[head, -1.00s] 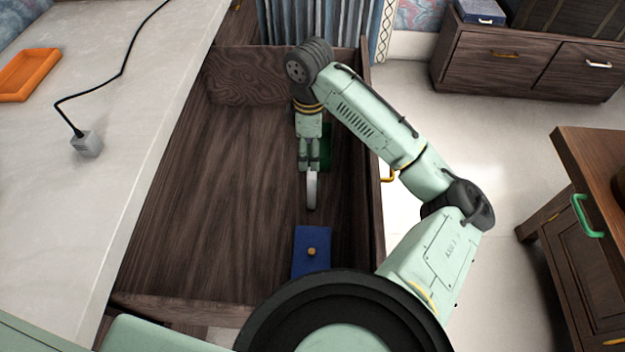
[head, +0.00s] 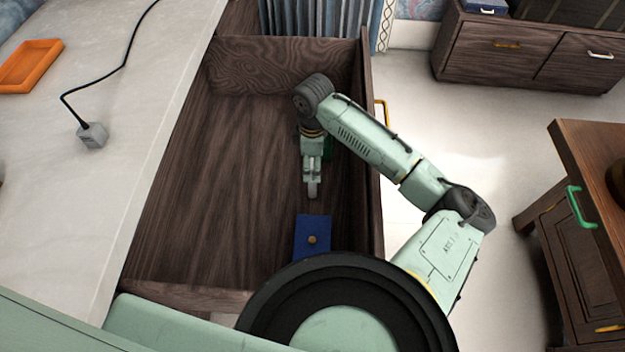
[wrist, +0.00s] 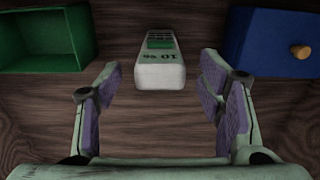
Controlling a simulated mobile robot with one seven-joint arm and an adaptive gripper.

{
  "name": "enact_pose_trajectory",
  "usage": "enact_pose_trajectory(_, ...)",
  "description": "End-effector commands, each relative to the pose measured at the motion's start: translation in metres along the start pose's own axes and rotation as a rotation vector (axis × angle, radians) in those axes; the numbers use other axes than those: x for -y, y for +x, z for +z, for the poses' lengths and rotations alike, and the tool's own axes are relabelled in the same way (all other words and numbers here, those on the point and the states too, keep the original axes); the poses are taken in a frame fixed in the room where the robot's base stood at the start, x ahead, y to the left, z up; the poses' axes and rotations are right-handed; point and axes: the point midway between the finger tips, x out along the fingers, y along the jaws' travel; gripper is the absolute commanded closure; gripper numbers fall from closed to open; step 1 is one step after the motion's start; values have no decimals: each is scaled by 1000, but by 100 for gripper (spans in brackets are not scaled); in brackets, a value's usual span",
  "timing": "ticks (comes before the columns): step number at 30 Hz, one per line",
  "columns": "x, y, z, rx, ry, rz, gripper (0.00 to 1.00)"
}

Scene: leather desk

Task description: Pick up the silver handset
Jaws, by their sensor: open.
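The silver handset (wrist: 160,62) lies on the wooden drawer floor in the wrist view, pale, with dark markings and a green patch. It sits just beyond and between my open fingers (wrist: 162,100), and I see no finger touching it. In the head view the handset (head: 313,188) shows as a small grey-white piece just below my gripper (head: 312,177), and the gripper hides part of it.
A blue box (head: 312,236) with a round knob lies near the handset, and a green open box (wrist: 45,40) is on its other side. The drawer's right wall (head: 372,150) is close to my arm. The drawer's left floor is clear.

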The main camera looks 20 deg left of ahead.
Motion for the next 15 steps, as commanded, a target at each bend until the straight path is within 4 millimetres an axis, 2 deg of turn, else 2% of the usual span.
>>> enact_pose_trajectory(2, 0, 0, 0, 0, 0, 0, 40)
enact_pose_trajectory(15, 0, 0, 0, 0, 0, 0, 70)
